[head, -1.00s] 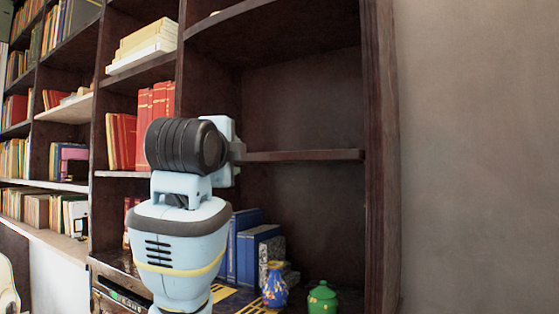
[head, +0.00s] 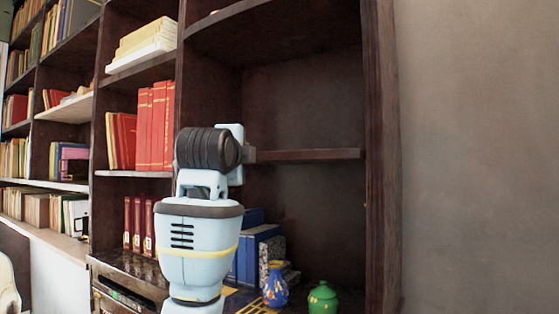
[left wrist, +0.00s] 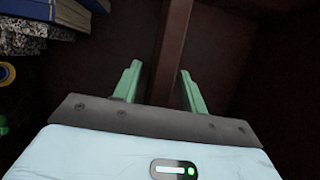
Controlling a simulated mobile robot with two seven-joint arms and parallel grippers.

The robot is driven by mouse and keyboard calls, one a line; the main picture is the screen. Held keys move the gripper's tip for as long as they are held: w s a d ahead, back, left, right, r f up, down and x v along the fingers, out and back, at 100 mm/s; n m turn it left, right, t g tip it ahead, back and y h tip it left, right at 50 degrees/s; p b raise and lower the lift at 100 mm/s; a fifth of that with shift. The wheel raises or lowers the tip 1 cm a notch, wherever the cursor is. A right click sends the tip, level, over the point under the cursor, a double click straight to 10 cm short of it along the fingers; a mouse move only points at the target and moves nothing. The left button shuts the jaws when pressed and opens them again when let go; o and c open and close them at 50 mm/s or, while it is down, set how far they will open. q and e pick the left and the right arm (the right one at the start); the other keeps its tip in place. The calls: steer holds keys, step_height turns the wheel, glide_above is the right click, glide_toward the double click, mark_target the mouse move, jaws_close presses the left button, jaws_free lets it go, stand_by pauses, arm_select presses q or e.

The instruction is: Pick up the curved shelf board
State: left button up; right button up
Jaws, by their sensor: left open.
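A dark brown shelf board (head: 312,155) spans the right bay of the bookcase at mid height. Its front edge looks nearly straight from the head view. My left gripper (left wrist: 160,72) is open, with one green finger on each side of the board (left wrist: 174,38) in the left wrist view. The board runs away between the fingers, and contact is not visible. In the head view my left wrist stands in front of the board's left end and hides it, and the fingertips are mostly hidden. My right gripper is not in view.
A higher shelf (head: 270,22) with a curved front edge is above. Blue books (head: 257,250), a blue vase (head: 275,285) and a green pot (head: 322,297) stand below the board. The bookcase's right side panel (head: 382,160) bounds the bay. The space above the board is empty.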

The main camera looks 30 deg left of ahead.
arm_select(q)
jaws_close()
stand_by(1.2)
steer(key=shift+r, duration=0.15)
